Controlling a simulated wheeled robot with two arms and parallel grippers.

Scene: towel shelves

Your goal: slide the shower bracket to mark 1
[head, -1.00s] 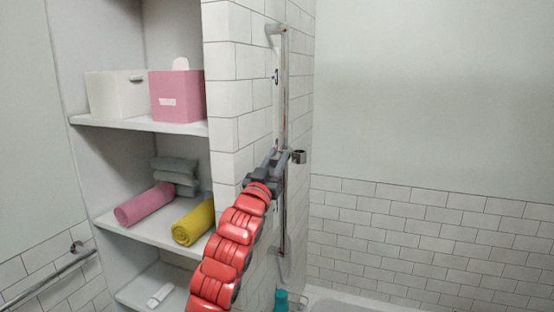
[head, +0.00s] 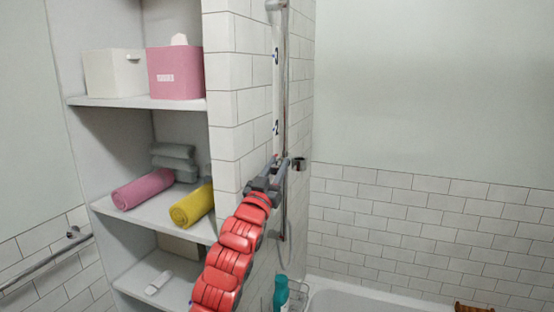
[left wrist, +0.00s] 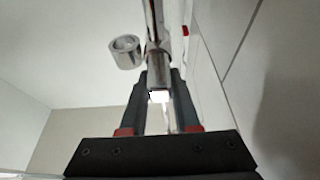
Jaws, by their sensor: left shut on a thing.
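The shower bracket, a chrome slider with a holder ring (head: 299,164), sits on the vertical chrome rail (head: 284,85) on the tiled wall. My left gripper (head: 276,165) reaches it from the lower left and is shut on it. In the left wrist view, the two dark fingers stand either side of the bracket's body (left wrist: 158,62), with the ring to its left. A pale strip beside the rail carries dark marks; one that looks like a 2 (head: 276,128) is a little above the gripper, another farther up. Mark 1 cannot be made out. My right gripper is not in view.
Shelves at left hold a white box (head: 114,72), a pink box (head: 175,74), grey folded towels (head: 174,156), a pink rolled towel (head: 143,188) and a yellow one (head: 191,204). A teal bottle (head: 281,292) stands low near the bathtub (head: 350,298). Right of the rail is free.

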